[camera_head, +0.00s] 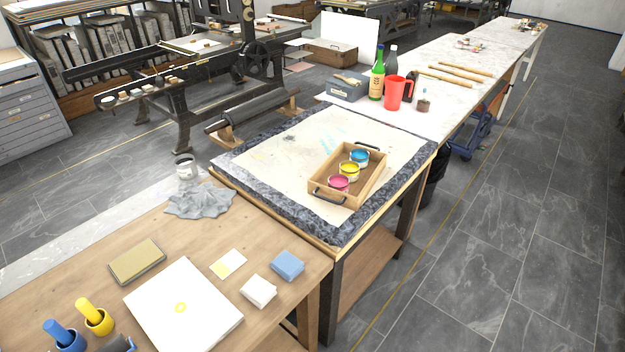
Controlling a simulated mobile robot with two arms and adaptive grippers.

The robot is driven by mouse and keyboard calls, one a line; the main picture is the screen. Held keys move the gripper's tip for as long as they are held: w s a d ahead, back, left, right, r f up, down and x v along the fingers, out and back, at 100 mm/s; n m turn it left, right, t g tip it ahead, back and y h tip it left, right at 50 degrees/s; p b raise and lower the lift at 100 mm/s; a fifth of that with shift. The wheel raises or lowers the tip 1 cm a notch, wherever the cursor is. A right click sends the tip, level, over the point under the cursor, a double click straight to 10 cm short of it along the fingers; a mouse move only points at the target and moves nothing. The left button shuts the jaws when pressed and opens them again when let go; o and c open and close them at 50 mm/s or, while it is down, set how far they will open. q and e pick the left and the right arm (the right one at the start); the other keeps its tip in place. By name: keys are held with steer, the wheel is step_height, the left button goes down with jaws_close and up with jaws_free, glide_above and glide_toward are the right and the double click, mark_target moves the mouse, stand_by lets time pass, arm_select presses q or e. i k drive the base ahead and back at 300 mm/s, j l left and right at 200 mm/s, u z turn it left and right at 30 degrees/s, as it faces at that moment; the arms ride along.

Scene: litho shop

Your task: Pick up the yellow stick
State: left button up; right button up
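The yellow stick (86,308) is a short thick rod at the bottom left of the head view. It leans, tilted, in a yellow cup-like holder (101,324) on the wooden table (60,265). Its lower end is hidden inside the holder. A similar blue stick (55,331) leans in a blue holder (72,343) to its left, cut by the frame's lower edge. Neither of my grippers shows in this view.
A dark grey and blue object (118,345), partly cut off, lies right of the yellow holder. A white board (190,318), tan block (137,261), grey cloth (201,201), blue block (288,265) and white block (258,291) lie nearby. A tray (317,189) of paints stands beyond.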

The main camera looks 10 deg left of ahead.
mark_target(83, 303)
steer(key=u, duration=1.85)
steer(key=l, duration=0.55)
